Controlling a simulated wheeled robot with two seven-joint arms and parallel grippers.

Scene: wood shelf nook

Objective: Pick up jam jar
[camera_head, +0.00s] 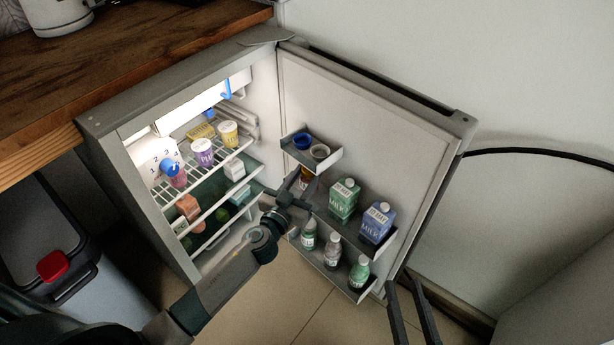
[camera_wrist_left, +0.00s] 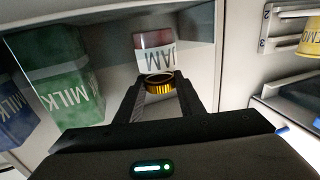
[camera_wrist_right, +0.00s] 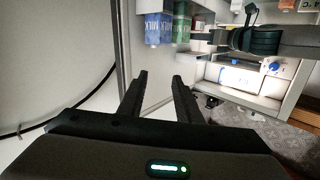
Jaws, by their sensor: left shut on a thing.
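The jam jar is in the left wrist view, with a gold lid and a red and white label (camera_wrist_left: 155,54) reading JAM upside down. My left gripper (camera_wrist_left: 158,86) is shut on the jar at its lid, one finger on each side. In the head view my left arm reaches to the fridge door's middle shelf, where a small orange-brown part of the jar (camera_head: 306,178) shows behind the left gripper (camera_head: 298,187). The rest of the jar is hidden there. My right gripper (camera_head: 411,300) is open and empty, low in front of the door; its fingers stand apart in the right wrist view (camera_wrist_right: 160,78).
A green milk carton (camera_head: 343,199) and a blue carton (camera_head: 376,222) stand right of the jar. Several bottles (camera_head: 332,250) stand on the door shelf below. The open fridge door (camera_head: 375,120) walls the right; fridge shelves (camera_head: 218,160) hold groceries at left.

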